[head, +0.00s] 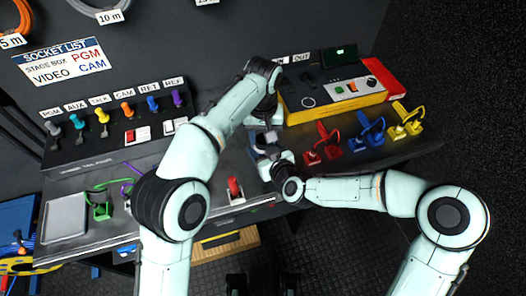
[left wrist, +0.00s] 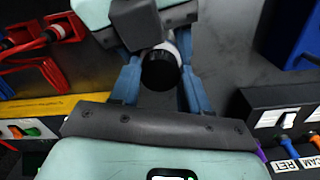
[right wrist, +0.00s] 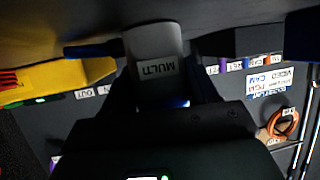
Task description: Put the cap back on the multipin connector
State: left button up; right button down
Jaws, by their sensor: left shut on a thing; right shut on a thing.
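The multipin connector (right wrist: 152,42) is a pale grey body labelled MULTI, held between the dark fingers of my right gripper (right wrist: 165,92). My left gripper (left wrist: 157,72) has blue fingers on both sides of a black round cap (left wrist: 160,72) and is shut on it. A white ring of the connector (left wrist: 165,47) shows right behind the cap in the left wrist view. The two are in line and very close; I cannot tell whether the cap is seated. In the head view the left gripper (head: 266,132) is just above the right gripper (head: 268,160), and the arms hide most of both parts.
Red (head: 322,146), blue (head: 368,134) and yellow (head: 405,124) cabled connectors stand on the desk to the right. A yellow-edged control panel (head: 335,98) lies behind them. A row of coloured plugs (head: 125,112) and a grey tray (head: 64,217) are at left.

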pick_arm(q)
jog(key=o, duration=1.2)
jog(key=shift+r, duration=0.1)
jog(key=shift+r, duration=2.15)
jog(key=shift+c, duration=0.2)
jog(key=shift+w+a+r+n, duration=0.1)
jog(key=shift+a+r+n, duration=0.1)
jog(key=shift+r+n, duration=0.7)
jog(key=shift+d+r+n, duration=0.2)
jog(key=shift+r+n, duration=0.6)
jog(key=shift+r, duration=0.05)
